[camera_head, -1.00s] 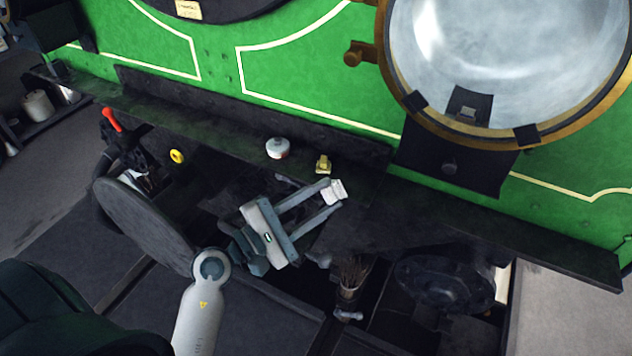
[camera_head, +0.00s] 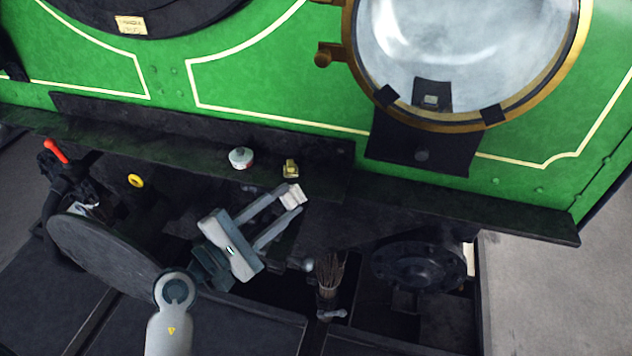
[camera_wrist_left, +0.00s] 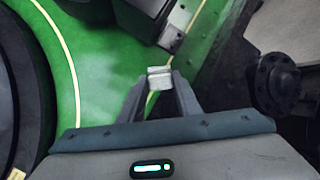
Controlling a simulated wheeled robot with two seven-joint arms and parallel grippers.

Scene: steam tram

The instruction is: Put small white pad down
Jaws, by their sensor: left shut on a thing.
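My left gripper (camera_head: 288,200) reaches in from the lower left and is shut on a small white pad (camera_head: 292,195). The pad shows between the fingertips in the left wrist view (camera_wrist_left: 160,78). In the head view it appears just below a brass piece (camera_head: 290,168) on the dark ledge (camera_head: 400,200) along the green tram front. I cannot tell whether the pad touches the ledge. My right gripper does not show.
A round white-topped tin (camera_head: 241,157) stands on the ledge left of the brass piece. A large round glass window with a brass rim (camera_head: 347,50) is above right. A red-handled lever (camera_head: 55,150), a grey disc (camera_head: 100,255) and a brush (camera_head: 330,272) are below the ledge.

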